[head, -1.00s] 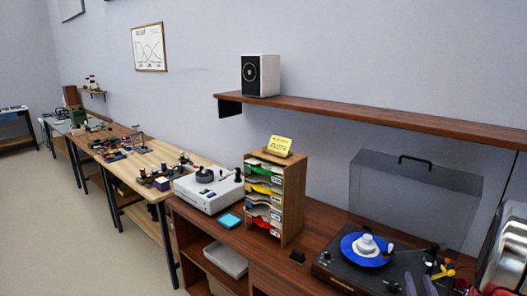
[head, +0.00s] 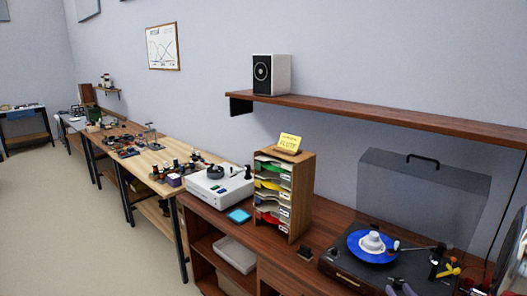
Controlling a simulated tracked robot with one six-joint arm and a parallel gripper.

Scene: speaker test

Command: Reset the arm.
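No part that I can clearly make out as my gripper shows in the head view. Small grey-purple shapes (head: 402,289) are cut off by the bottom edge, and I cannot tell what they are. A turntable (head: 345,278) with a blue record (head: 356,246) and a raised clear lid (head: 420,200) stands on the brown cabinet at the right.
A speaker (head: 272,75) stands on the wall shelf (head: 380,116). Below are a wooden sorter (head: 302,190) with coloured sleeves and a white device (head: 215,190). Workbenches with small parts run along the wall. The floor (head: 75,220) at left is clear.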

